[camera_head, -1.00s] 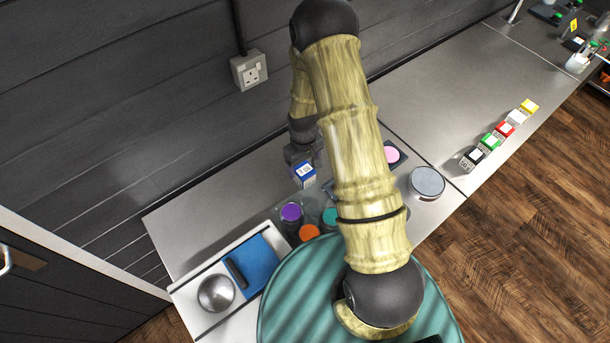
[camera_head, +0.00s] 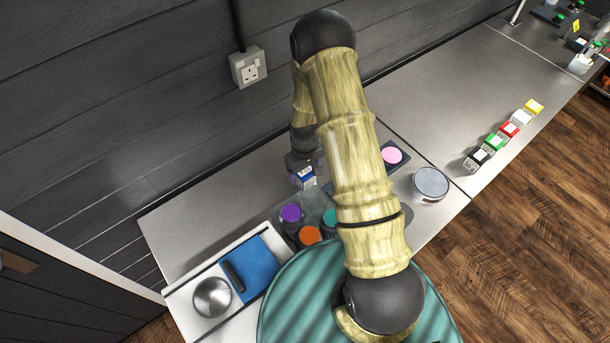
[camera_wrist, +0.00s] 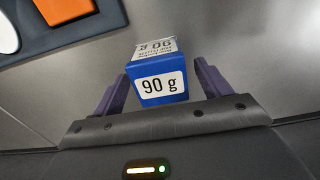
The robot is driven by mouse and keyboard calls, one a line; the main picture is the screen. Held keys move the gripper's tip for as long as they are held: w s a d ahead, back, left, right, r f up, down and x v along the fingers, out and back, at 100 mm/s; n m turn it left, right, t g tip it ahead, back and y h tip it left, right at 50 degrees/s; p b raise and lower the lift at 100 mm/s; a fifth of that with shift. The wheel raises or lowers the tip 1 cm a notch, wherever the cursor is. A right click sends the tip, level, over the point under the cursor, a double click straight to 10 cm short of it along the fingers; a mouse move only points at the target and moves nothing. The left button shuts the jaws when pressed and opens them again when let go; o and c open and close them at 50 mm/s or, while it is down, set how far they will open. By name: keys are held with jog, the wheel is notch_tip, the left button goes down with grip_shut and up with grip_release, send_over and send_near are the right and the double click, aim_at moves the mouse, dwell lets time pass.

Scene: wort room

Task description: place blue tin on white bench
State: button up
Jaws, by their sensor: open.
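The blue tin (camera_wrist: 163,85) has a white label reading "90 g" and stands between the spread fingers of my gripper (camera_wrist: 162,88) in the wrist view. A gap shows on each side of it, so the jaws are open around it. In the head view the tin (camera_head: 304,178) is small and partly covered by my gripper (camera_head: 303,166). The pale grey-white bench (camera_head: 200,215) runs along the wall beneath it. Whether the tin rests fully on the bench is hard to tell from these views.
Purple (camera_head: 291,213), orange (camera_head: 309,235) and teal-topped pots stand just in front. A round scale-like disc (camera_head: 430,183) and several small coloured boxes (camera_head: 495,141) are at right.

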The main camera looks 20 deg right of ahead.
aim_at(305, 170)
jog(key=c, duration=1.2)
notch_tip(305, 170, up, 10)
jog(key=p, duration=0.6)
